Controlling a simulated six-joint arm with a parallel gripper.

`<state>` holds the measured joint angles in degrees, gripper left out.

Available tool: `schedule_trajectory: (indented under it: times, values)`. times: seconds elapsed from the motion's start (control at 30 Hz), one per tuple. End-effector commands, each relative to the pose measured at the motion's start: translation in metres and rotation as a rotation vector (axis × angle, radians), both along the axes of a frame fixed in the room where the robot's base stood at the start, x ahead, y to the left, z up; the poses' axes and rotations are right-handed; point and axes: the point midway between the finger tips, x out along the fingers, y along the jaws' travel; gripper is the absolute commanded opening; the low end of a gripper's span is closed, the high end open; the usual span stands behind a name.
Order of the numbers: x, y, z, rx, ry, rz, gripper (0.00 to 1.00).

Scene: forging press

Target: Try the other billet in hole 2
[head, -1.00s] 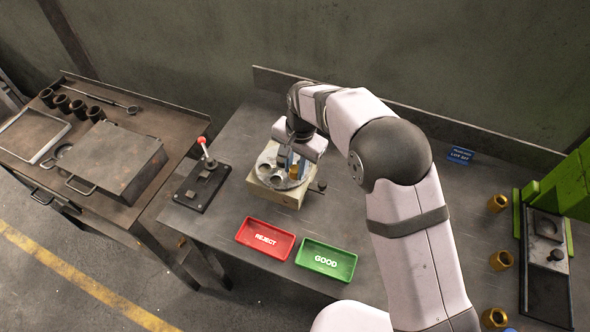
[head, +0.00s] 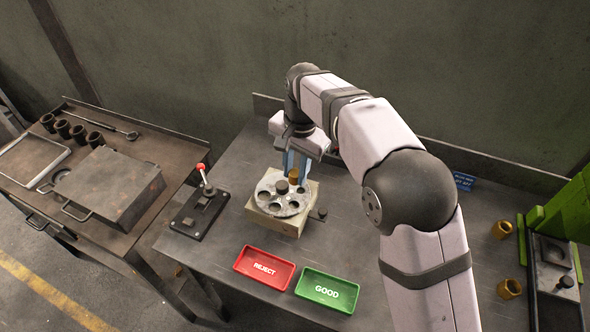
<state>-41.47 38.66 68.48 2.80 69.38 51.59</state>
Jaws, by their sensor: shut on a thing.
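A round grey plate with several holes (head: 269,205) sits on a pale square block (head: 295,228) on the bench. A dark round knob (head: 282,187) stands near the plate's middle. My gripper (head: 294,173) points down just above the far side of the plate, its bluish fingers shut on a brass billet (head: 294,178). The billet seems to be above the plate; whether its lower end touches a hole is hidden. Hole numbers are too small to read. Two more brass pieces (head: 502,229) (head: 509,289) stand at the right.
A red REJECT tray (head: 264,268) and a green GOOD tray (head: 327,290) lie in front of the block, both empty. A red-knobbed lever (head: 201,168) stands left of it. A green press (head: 566,220) is at the right. A side table (head: 150,220) is at the left.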

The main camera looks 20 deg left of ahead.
Motion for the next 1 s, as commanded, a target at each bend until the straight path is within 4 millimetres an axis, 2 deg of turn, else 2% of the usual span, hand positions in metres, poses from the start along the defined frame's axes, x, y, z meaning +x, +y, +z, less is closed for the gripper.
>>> schedule_trajectory:
  times: [0.07, 0.17, 0.33, 0.5, 0.7, 1.0]
  values:
    - [-0.003, -0.003, 0.003, -0.008, 0.004, -0.001, 0.00]
    - [-0.005, -0.007, -0.005, -0.018, 0.007, -0.003, 0.00]
    - [-0.005, -0.013, -0.026, -0.032, 0.009, -0.004, 0.00]
    - [0.010, -0.010, -0.051, -0.044, 0.005, 0.001, 0.00]
    - [0.023, -0.004, -0.047, -0.056, 0.007, 0.004, 0.00]
    - [0.025, -0.002, -0.047, -0.075, 0.011, 0.001, 0.00]
